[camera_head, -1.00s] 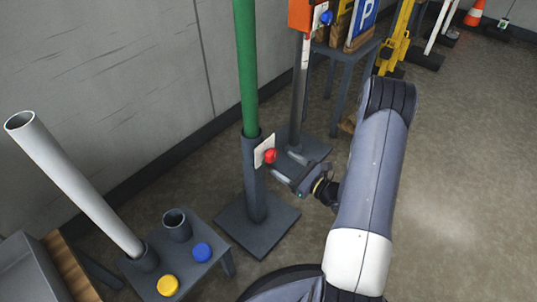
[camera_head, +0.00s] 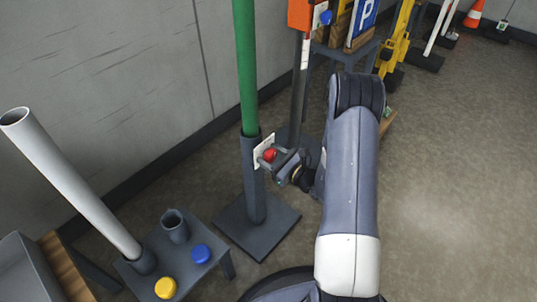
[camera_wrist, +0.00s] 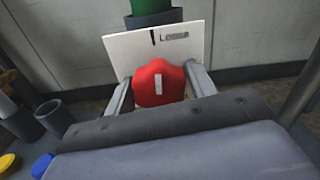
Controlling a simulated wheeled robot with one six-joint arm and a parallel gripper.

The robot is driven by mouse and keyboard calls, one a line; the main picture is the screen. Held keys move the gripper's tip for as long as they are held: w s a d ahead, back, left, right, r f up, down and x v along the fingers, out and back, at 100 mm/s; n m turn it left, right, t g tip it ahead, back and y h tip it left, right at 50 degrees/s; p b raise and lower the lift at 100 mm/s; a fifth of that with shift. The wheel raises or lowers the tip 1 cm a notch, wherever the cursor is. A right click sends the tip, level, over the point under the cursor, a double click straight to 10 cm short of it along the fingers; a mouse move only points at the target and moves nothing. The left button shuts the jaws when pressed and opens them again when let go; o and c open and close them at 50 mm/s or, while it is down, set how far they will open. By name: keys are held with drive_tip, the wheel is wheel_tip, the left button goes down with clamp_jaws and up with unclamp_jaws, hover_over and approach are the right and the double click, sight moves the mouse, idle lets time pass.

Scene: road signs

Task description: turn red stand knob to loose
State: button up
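The red knob (camera_head: 270,155) sits on a white plate (camera_head: 262,146) on the dark stand (camera_head: 255,185) that holds a green pole (camera_head: 246,70). In the wrist view the red knob (camera_wrist: 160,88) shows a white bar pointing roughly upright. The white plate (camera_wrist: 155,45) behind it has a black tick and lettering that seems to read "LOOSE". My gripper (camera_wrist: 159,82) is open, with one finger on each side of the knob. The right finger looks very near or touching it; a small gap shows at the left. In the head view my gripper (camera_head: 276,158) is at the knob.
A low table at the lower left carries a blue knob (camera_head: 201,253), a yellow knob (camera_head: 165,288), a short socket (camera_head: 174,226) and a leaning white tube (camera_head: 70,185). Behind stands an orange box (camera_head: 299,14) with a blue knob. Open floor lies to the right.

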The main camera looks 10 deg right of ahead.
drive_tip(key=c, duration=0.7)
drive_tip(key=shift+f+n+b, duration=0.2)
drive_tip(key=shift+n+b, duration=0.2)
drive_tip(key=shift+b, duration=0.25)
drive_tip(key=shift+r+n, duration=0.1)
drive_tip(key=shift+n, duration=0.3)
drive_tip(key=o, duration=1)
drive_tip(key=shift+r, duration=0.1)
drive_tip(key=p+v, duration=0.2)
drive_tip(key=v, duration=0.8)
drive_tip(key=shift+s+d, duration=0.2)
drive_tip(key=shift+s, duration=0.1)
